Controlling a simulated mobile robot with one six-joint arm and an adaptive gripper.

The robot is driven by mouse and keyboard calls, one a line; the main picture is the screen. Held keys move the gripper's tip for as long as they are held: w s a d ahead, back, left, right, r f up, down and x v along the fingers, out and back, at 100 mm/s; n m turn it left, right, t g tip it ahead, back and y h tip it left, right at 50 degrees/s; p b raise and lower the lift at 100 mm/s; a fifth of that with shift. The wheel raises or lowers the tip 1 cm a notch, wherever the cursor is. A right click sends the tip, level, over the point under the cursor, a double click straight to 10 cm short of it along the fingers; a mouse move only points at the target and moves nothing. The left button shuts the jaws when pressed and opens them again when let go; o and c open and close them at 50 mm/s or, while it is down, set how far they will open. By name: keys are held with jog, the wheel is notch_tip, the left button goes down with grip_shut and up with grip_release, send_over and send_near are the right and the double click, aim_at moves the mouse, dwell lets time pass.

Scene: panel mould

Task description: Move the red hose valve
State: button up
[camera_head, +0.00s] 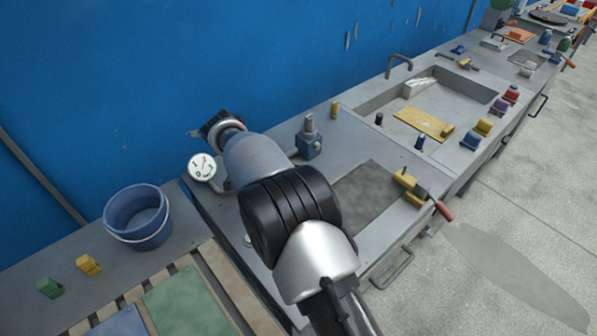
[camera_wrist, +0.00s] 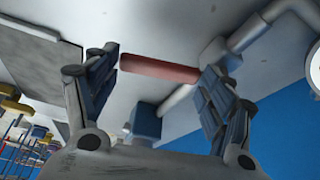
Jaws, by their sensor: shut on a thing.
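The red hose valve shows in the wrist view as a dull red bar-shaped handle (camera_wrist: 160,69). It lies across the gap between the fingertips of my gripper (camera_wrist: 158,72). Both blue-padded fingers are at its ends, and my gripper is shut on it. Its right end meets the right finger, in front of a grey pipe fitting (camera_wrist: 222,50); whether it joins that fitting I cannot tell. In the head view my arm reaches toward the blue wall and hides the valve and the fingertips.
A white dial gauge (camera_head: 201,167) is close beside my arm. A blue fitting with a grey top (camera_head: 308,142) stands right of it. A blue bucket (camera_head: 137,217) sits at left. A red-handled tool (camera_head: 443,211) overhangs the bench's front edge. A sunken basin (camera_head: 428,108) lies beyond.

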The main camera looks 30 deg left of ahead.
jog(key=shift+s+a+m+h+p, duration=0.15)
jog(key=shift+s+m+h+p, duration=0.1)
jog(key=shift+s+m, duration=0.3)
jog(key=shift+s+a+m+h+p, duration=0.15)
jog(key=shift+s+m+h, duration=0.15)
jog(key=shift+m, duration=0.35)
jog(key=shift+g, duration=0.3)
jog(key=o, duration=1.5)
jog(key=shift+o, duration=0.2)
jog(key=v, duration=1.2)
jog(key=shift+s, duration=0.15)
